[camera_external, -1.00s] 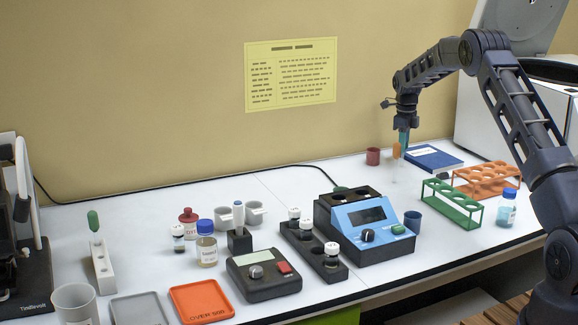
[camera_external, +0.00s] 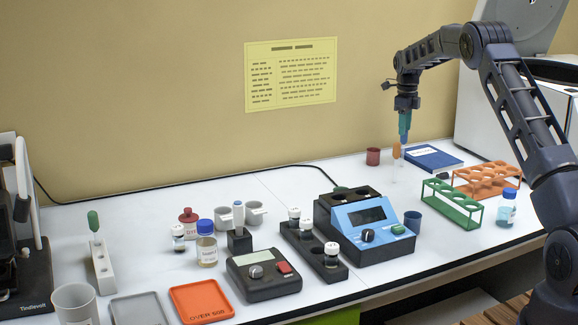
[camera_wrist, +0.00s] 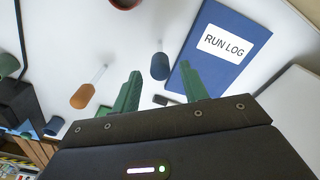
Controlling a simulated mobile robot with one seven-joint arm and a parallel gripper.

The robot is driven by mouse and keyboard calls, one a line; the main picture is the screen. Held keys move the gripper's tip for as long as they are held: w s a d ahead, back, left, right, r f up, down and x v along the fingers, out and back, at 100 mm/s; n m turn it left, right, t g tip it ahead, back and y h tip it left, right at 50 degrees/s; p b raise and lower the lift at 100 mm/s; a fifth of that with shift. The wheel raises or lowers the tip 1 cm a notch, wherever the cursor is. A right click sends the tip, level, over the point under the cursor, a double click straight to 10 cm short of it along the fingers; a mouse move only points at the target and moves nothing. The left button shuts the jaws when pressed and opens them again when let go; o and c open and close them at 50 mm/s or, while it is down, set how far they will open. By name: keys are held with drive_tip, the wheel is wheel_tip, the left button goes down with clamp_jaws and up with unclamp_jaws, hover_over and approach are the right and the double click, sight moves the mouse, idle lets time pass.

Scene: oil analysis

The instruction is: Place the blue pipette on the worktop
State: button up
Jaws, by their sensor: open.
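My gripper (camera_external: 404,136) points down at the back right of the worktop (camera_external: 330,180), beside the blue notebook. Its two green fingers are apart in the wrist view (camera_wrist: 160,75).
The blue run log (camera_external: 432,158) lies right of the gripper, and a red cup (camera_external: 373,156) stands left. Green (camera_external: 452,203) and orange (camera_external: 487,180) racks, a blue-capped bottle (camera_external: 507,208) and a blue instrument (camera_external: 368,232) are nearer. The worktop's back left is mostly clear.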

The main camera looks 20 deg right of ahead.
wheel_tip(320, 180, up, 5)
drive_tip(key=shift+f, duration=0.1)
drive_tip(key=shift+s+r, duration=0.15)
drive_tip(key=shift+r, duration=0.5)
drive_tip(key=s+a+r+n+t, duration=0.1)
drive_tip(key=s+a+r+n, duration=0.4)
drive_tip(key=s+r, duration=0.55)
drive_tip(key=s+a+r+n+t, duration=0.1)
drive_tip(key=s+a+r+n, duration=0.45)
drive_tip(key=s+r, duration=0.45)
drive_tip(key=s+a+r+n+t, duration=0.15)
drive_tip(key=s+n, duration=0.25)
drive_tip(key=s, duration=0.6)
drive_tip(key=s+a+n, duration=0.3)
drive_tip(key=s+n, duration=0.1)
drive_tip(key=s, duration=0.5)
drive_tip(key=s+a+n, duration=0.2)
drive_tip(key=s+n, duration=0.1)
drive_tip(key=s, duration=0.7)
drive_tip(key=s+a+f+n, duration=0.1)
drive_tip(key=s+f+n, duration=0.2)
drive_tip(key=s, duration=0.5)
drive_tip(key=s+a+f+n+t, duration=0.1)
drive_tip(key=s+f+n, duration=0.3)
drive_tip(key=s, duration=0.3)
drive_tip(key=shift+s+a+f, duration=0.25)
drive_tip(key=shift+s+f, duration=0.1)
drive_tip(key=shift+s, duration=0.05)
drive_tip(key=shift+n, duration=0.25)
